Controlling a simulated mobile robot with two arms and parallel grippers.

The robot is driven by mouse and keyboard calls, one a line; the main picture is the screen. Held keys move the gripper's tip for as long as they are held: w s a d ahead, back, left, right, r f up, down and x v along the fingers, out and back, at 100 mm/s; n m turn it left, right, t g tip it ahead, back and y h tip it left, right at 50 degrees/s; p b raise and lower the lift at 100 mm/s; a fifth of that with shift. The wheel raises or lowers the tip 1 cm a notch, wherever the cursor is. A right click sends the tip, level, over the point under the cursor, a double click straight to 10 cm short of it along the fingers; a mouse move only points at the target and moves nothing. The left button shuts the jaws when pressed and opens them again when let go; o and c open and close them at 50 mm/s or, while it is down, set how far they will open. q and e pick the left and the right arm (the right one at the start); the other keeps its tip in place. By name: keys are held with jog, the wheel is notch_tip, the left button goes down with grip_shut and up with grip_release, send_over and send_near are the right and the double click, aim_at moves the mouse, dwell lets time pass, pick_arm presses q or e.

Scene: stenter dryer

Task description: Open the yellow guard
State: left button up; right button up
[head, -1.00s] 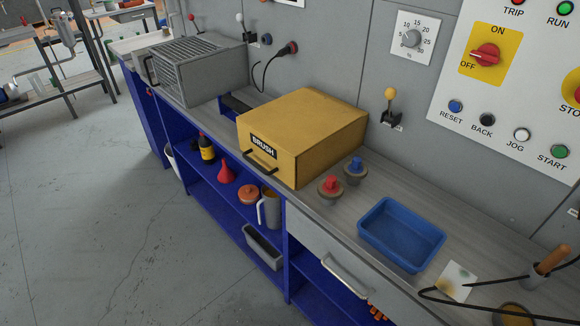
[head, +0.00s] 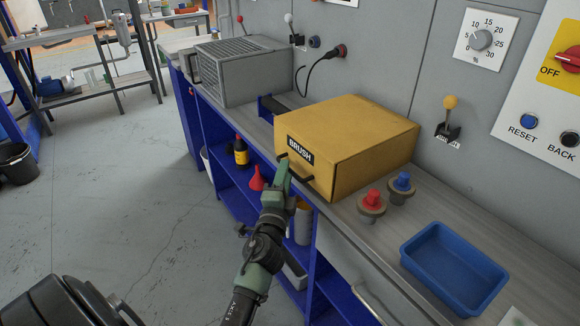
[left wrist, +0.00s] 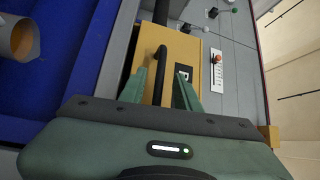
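The yellow guard (head: 350,142), a box-shaped cover labelled BRUSH, sits down flat on the grey bench. Its black bar handle (head: 297,163) is on the front face, partly hidden behind my left gripper (head: 284,173). In the left wrist view the handle (left wrist: 159,62) runs between the two green fingers of my left gripper (left wrist: 160,82), which are apart with gaps on both sides. The yellow front of the guard (left wrist: 180,52) is behind it. My right gripper is not in view.
A red-topped knob (head: 372,204) and a blue-topped knob (head: 401,186) stand right of the guard, with a blue tray (head: 455,265) beyond. A yellow-knobbed lever (head: 449,112) is on the wall behind. Blue shelves (head: 228,178) lie below the bench; the floor in front is clear.

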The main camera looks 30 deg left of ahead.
pick_arm(q)
jog(key=shift+x, duration=1.35)
grip_shut()
dwell(0.4)
